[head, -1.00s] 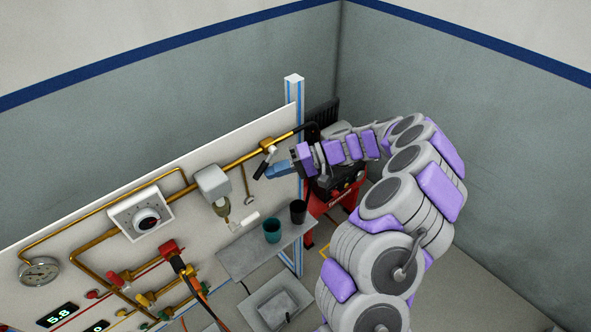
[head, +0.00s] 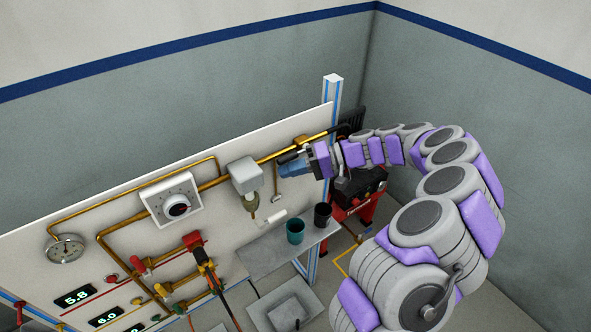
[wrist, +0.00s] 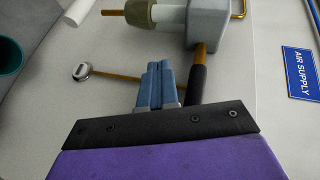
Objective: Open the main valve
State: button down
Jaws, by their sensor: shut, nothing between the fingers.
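The main valve (head: 300,141) sits on the brass pipe at the upper right of the panel, right of the grey filter box (head: 246,175). Its black handle (head: 287,157) points left, roughly along the pipe. In the wrist view the black handle (wrist: 197,85) lies over the line of the brass pipe, close to the right of my fingers. My gripper (head: 284,169) is shut and empty, with its blue fingers just below the handle. In the wrist view the shut fingers (wrist: 158,68) point towards the panel; I cannot tell whether they touch the handle. The valve body is partly hidden by my gripper.
A small round-headed part (wrist: 83,70) hangs on a brass stem beside the fingers. A shelf (head: 262,253) below holds a teal cup (head: 295,231) and a dark cup (head: 322,215). A red compressor (head: 358,203) stands behind my arm. An AIR SUPPLY sign (wrist: 302,73) is on the panel.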

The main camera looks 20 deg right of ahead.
jog(key=s+d+f+b, duration=0.2)
jog(key=d+f, duration=0.6)
jog(key=d, duration=0.3)
jog(key=s+a+r+n+g+h, duration=0.25)
jog(key=s+a+r+g, duration=0.2)
jog(key=a+r, duration=0.6)
jog(key=s+a+r+n+g+h, duration=0.1)
jog(key=s+a+r+n+h, duration=0.15)
jog(key=s+a, duration=0.65)
jog(key=s+d+f+m+h, duration=0.1)
jog(key=s+d+h, duration=0.2)
jog(key=s, duration=0.4)
jog(key=s+d+f+m+t+h, duration=0.1)
jog(key=s+d+f+m+h, duration=0.1)
jog(key=s, duration=0.5)
jog(key=s+d+f+m+h, duration=0.1)
jog(key=s+d+m+h, duration=0.1)
jog(key=s+d+h, duration=0.2)
jog(key=s+d, duration=0.1)
jog(key=s, duration=0.2)
jog(key=shift+s+d+f+t+h, duration=0.2)
jog(key=shift+s+f+t+h, duration=0.1)
jog(key=shift+s+t, duration=0.05)
